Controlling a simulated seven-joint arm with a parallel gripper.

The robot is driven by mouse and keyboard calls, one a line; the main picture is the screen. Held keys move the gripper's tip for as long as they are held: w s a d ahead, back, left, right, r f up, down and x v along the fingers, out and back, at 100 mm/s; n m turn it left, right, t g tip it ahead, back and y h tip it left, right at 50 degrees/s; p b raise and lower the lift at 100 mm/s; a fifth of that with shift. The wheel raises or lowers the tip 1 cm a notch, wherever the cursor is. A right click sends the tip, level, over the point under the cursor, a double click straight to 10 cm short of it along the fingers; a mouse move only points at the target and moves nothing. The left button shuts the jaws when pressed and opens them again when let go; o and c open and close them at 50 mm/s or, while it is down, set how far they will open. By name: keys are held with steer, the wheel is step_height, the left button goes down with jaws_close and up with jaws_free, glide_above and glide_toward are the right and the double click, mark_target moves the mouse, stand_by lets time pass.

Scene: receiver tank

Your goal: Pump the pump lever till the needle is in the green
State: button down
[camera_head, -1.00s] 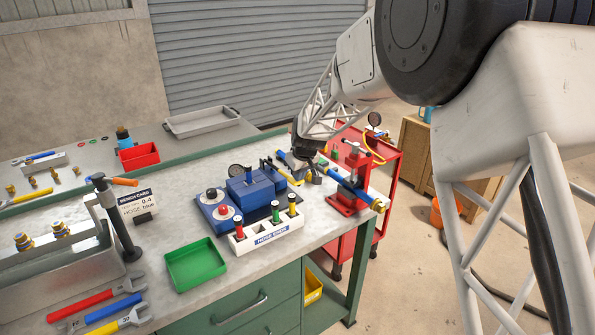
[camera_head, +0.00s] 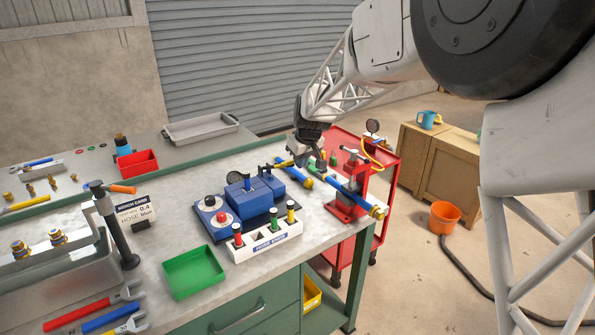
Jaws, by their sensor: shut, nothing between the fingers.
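The likely pump lever is an orange handle (camera_head: 123,186) on top of a dark upright post (camera_head: 122,235), beside the grey trough at the left of the bench. My gripper (camera_head: 314,166) is far to the right of it. A round gauge (camera_head: 372,125) stands over the red cart. Its needle is too small to read, and I cannot tell whether it belongs to the pump.
A blue block fixture (camera_head: 246,200), a white hose-ends rack (camera_head: 265,247), a green tray (camera_head: 193,272) and a sign card (camera_head: 136,213) crowd the bench. Several wrenches lie at the front left. A red cart (camera_head: 386,160) and an orange bucket (camera_head: 445,217) stand to the right.

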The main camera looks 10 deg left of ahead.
steer(key=shift+s+d+v, duration=0.15)
steer(key=shift+v, duration=1.05)
steer(key=shift+s+d+v, duration=0.1)
steer(key=shift+v, duration=1.1)
steer(key=shift+f, duration=0.15)
steer(key=w+a+r+g+h, duration=0.2)
steer(key=w+a+r, duration=0.5)
steer(key=r, duration=0.2)
steer(key=shift+w+r, duration=0.25)
steer(key=shift+w, duration=0.15)
steer(key=shift+a+f, duration=0.1)
steer(key=shift+a, duration=0.05)
step_height(320, 180, down, 11)
steer(key=shift+s+f, duration=0.1)
steer(key=shift+f, duration=0.15)
steer(key=shift+s+d+f, duration=0.2)
steer(key=shift+d+f, duration=0.05)
steer(key=shift+f, duration=0.2)
steer(key=shift+s+d+f, duration=0.15)
steer(key=shift+d+f, duration=0.05)
steer(key=shift+f, duration=0.25)
